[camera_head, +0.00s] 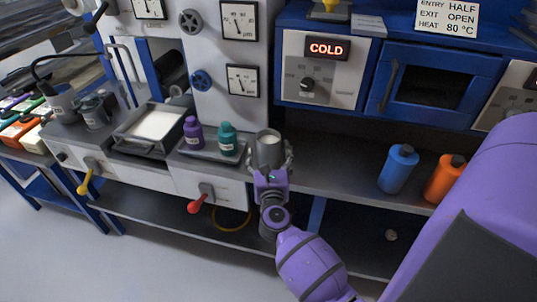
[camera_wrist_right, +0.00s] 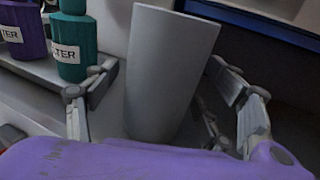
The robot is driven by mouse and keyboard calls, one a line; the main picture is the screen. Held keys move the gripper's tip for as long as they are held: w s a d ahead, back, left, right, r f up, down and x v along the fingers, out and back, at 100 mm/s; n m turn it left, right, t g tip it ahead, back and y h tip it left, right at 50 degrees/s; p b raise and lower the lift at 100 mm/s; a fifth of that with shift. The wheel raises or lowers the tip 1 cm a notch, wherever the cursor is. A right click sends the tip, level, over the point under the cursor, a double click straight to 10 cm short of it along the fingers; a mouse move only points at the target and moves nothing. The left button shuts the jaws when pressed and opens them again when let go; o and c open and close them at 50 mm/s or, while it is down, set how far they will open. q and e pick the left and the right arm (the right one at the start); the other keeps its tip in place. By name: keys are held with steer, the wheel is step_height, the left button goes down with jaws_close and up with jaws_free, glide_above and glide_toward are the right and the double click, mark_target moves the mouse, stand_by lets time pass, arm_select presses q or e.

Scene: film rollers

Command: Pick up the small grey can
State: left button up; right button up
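The small grey can (camera_head: 268,147) stands upright on the counter edge, right of the teal bottle, in the head view. In the right wrist view the can (camera_wrist_right: 168,75) fills the middle, looks tilted in the picture, and its lower end is hidden behind my purple gripper body. My right gripper (camera_head: 271,162) is at the can with its fingers on either side of it. In the wrist view the right gripper's fingers (camera_wrist_right: 168,92) are spread, with gaps visible between them and the can. My left gripper is not in view.
A purple bottle (camera_head: 193,133) and a teal bottle (camera_head: 228,139) stand on a small tray just left of the can. A blue bottle (camera_head: 397,169) and an orange bottle (camera_head: 444,180) stand farther right. The counter between the can and blue bottle is clear. A blue cabinet (camera_head: 437,80) overhangs behind.

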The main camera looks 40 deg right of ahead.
mark_target(270, 150)
steer(key=c, duration=1.4)
steer(key=shift+c, duration=1)
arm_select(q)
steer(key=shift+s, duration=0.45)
arm_select(e)
steer(key=shift+r, duration=0.15)
steer(key=shift+r, duration=0.55)
step_height(270, 150, up, 3)
steer(key=shift+s+f+p, duration=0.1)
steer(key=shift+s+p, duration=0.05)
steer(key=shift+p, duration=0.55)
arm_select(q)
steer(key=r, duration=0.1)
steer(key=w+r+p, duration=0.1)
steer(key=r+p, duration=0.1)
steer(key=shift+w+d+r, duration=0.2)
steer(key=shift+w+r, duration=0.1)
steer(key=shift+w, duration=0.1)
arm_select(e)
steer(key=s+r, duration=0.9)
steer(key=s, duration=0.4)
steer(key=shift+s+a, duration=0.15)
steer(key=shift+s, duration=0.2)
